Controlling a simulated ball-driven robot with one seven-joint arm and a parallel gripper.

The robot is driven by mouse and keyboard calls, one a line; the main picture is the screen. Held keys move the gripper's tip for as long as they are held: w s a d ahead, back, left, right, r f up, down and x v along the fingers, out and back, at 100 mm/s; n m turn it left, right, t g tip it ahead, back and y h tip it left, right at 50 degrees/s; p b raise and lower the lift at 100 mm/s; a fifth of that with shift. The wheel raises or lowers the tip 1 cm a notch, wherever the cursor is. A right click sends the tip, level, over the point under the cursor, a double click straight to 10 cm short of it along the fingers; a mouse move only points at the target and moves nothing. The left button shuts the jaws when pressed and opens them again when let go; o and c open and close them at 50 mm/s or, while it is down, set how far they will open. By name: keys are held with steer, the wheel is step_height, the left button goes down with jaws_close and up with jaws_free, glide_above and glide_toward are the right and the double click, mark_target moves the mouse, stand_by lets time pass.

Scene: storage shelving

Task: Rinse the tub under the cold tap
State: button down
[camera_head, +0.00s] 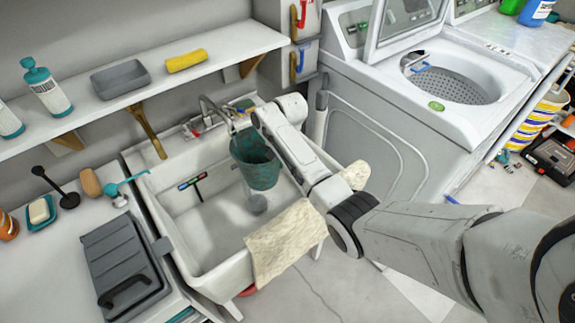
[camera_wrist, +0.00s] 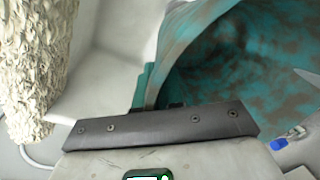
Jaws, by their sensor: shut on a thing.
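The tub (camera_head: 254,170) is a teal bucket-like vessel with brown smudges, hanging roughly upright over the basin of the white sink (camera_head: 205,245). My gripper (camera_head: 259,122) is shut on its rim. In the wrist view the jaws (camera_wrist: 155,106) pinch the tub wall, and the smudged inside of the tub (camera_wrist: 245,60) shows. The metal tap (camera_head: 210,106) is at the back of the sink, with its spout close to the tub's rim. A blue knob (camera_wrist: 278,144) shows at the right of the wrist view. I cannot tell whether water runs.
A cream cloth (camera_head: 286,242) hangs over the sink's front edge. A black squeegee-like tool (camera_head: 194,183) lies in the basin. A shelf (camera_head: 140,92) with bottles, a grey tray and a yellow sponge runs above. A washing machine (camera_head: 400,120) stands at the right.

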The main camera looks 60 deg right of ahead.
mark_target(272, 179)
steer(key=shift+w+a+f+b, duration=0.25)
steer(key=shift+w+b, duration=0.3)
steer(key=shift+w, duration=0.3)
steer(key=shift+w+a+f+b, duration=0.15)
steer(key=shift+w+a+b, duration=0.15)
steer(key=shift+w+b, duration=0.35)
steer(key=shift+w+a+f+b, duration=0.25)
steer(key=shift+w+b, duration=0.15)
steer(key=shift+w, duration=0.6)
steer(key=s+p, duration=0.1)
steer(key=s+a+p, duration=0.1)
steer(key=p, duration=0.1)
steer(key=s+p, duration=0.2)
steer(key=shift+a+r, duration=0.2)
steer(key=shift+a, duration=0.1)
steer(key=s+a+p, duration=0.3)
steer(key=s+p, duration=0.3)
steer(key=p, duration=0.1)
steer(key=s+r+p, duration=0.1)
steer(key=s+r, duration=0.1)
steer(key=r, duration=0.4)
steer(key=s+a+r+p, duration=0.1)
steer(key=s+r, duration=0.2)
steer(key=r, duration=0.2)
steer(key=shift+a+r+p, duration=0.25)
steer(key=shift+r+p, duration=0.05)
steer(key=shift+r, duration=0.05)
stand_by(0.9)
